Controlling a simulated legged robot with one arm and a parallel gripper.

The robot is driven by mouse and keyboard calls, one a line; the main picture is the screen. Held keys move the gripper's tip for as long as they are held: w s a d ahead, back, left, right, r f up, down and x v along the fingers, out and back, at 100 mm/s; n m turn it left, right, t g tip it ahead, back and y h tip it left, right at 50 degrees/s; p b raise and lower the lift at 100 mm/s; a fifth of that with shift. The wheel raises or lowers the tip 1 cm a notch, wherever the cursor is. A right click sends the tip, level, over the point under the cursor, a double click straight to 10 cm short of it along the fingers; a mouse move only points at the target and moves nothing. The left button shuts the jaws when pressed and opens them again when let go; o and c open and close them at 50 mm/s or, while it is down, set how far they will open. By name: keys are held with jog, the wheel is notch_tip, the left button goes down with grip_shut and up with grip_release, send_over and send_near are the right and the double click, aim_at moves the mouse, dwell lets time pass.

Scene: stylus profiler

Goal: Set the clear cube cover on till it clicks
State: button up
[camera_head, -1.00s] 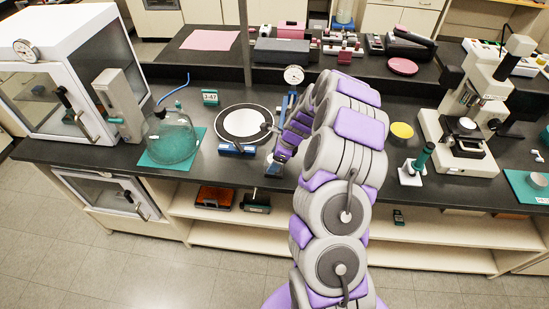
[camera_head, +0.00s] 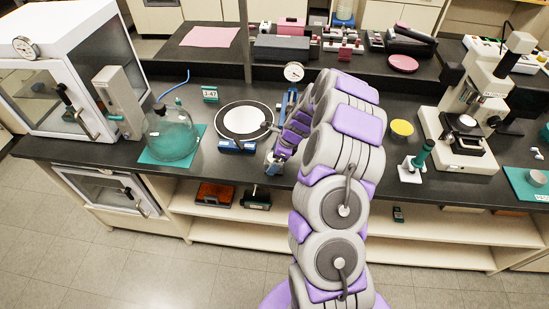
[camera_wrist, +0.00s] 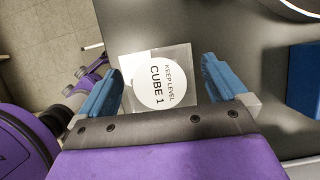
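In the wrist view a small clear square piece (camera_wrist: 184,52), seemingly the cube cover, shows a round white label reading "KEEP LEVEL CUBE 1". It lies between the blue fingers of my gripper (camera_wrist: 163,84), turned slightly relative to them. The fingers are spread, with a narrow gap visible on each side of the piece. Whether the piece is above or resting on the dark bench is hard to tell. In the head view my gripper (camera_head: 273,165) is low at the bench's front edge, and the piece cannot be made out there.
A round white plate with a black rim (camera_head: 243,119) stands just left of my gripper. A glass bell jar (camera_head: 171,133) on a green mat is farther left. A dial gauge (camera_head: 293,71) stands behind.

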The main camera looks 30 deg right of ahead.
jog(key=shift+r, duration=0.15)
notch_tip(320, 180, up, 7)
jog(key=p, duration=0.6)
dwell(0.3)
jog(key=p+v, duration=0.1)
jog(key=v, duration=1.6)
jog(key=s+a+r+n+g+h+b, duration=0.1)
jog(key=s+a+r+n+b, duration=0.1)
jog(key=s+a+n, duration=0.6)
jog(key=s+a+r+n+g+b, duration=0.25)
jog(key=s+a+n, duration=0.3)
jog(key=a, duration=0.45)
jog(key=s+a+f+n+h+b, duration=0.1)
jog(key=s+n, duration=0.4)
jog(key=s, duration=0.6)
jog(key=s+a+f+n+h+b, duration=0.1)
jog(key=s+a+f+n+b, duration=0.2)
jog(key=s+n, duration=0.3)
jog(key=s+g, duration=0.1)
jog(key=s, duration=0.4)
jog(key=shift+s+f+h, duration=0.2)
jog(key=shift+f+h, duration=0.1)
jog(key=shift+h, duration=0.1)
